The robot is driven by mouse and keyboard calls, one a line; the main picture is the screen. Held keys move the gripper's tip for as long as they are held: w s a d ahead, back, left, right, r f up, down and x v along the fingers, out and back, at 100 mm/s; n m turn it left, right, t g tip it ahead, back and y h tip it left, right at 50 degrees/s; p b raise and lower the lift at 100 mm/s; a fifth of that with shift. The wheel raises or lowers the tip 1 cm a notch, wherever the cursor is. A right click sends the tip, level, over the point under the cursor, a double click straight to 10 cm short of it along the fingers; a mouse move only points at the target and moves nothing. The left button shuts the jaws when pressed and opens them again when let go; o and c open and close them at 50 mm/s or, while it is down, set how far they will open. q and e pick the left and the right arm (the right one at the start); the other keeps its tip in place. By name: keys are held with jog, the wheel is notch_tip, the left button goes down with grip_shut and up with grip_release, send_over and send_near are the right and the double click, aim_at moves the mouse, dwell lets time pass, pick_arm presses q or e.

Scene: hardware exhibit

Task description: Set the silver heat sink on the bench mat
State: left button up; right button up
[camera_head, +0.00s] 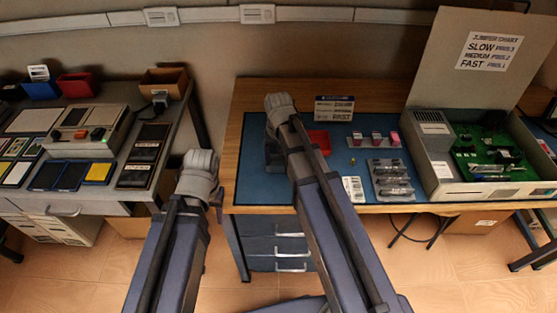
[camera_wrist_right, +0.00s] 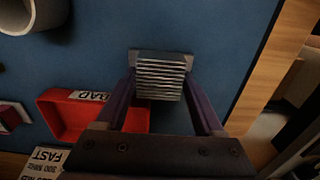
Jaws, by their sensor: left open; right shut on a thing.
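The silver heat sink (camera_wrist_right: 161,76), a finned block, sits between the two fingers of my right gripper (camera_wrist_right: 160,88), which is shut on it. The blue bench mat (camera_wrist_right: 225,30) lies below it; I cannot tell whether the heat sink touches it. In the head view my right gripper (camera_head: 275,165) points down over the left part of the mat (camera_head: 250,190), and the heat sink cannot be made out there. My left gripper (camera_head: 217,198) is open, left of the bench and off the mat, partly hidden by its wrist.
A red tray (camera_wrist_right: 65,115) is beside the right gripper, with a sign (camera_head: 335,108) behind it. Towards the right of the mat are a rack of metal parts (camera_head: 390,180), small red-topped pieces (camera_head: 377,138) and an open case with a green board (camera_head: 490,145).

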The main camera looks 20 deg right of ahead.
aim_at(279, 160)
jog(key=shift+f, duration=0.15)
jog(key=o, duration=1)
notch_tip(279, 160, up, 12)
jog(key=r+p, duration=0.1)
jog(key=p, duration=1.1)
jog(key=s+a+n, duration=0.2)
jog(key=s+a, duration=0.2)
jog(key=s, duration=0.1)
jog(key=s+a+n, duration=0.2)
jog(key=s+a, duration=0.2)
jog(key=s, duration=0.1)
jog(key=s+a+n+h, duration=0.1)
jog(key=s+a+n, duration=0.2)
jog(key=s, duration=0.2)
jog(key=shift+a+f, duration=0.25)
jog(key=shift+a, duration=0.15)
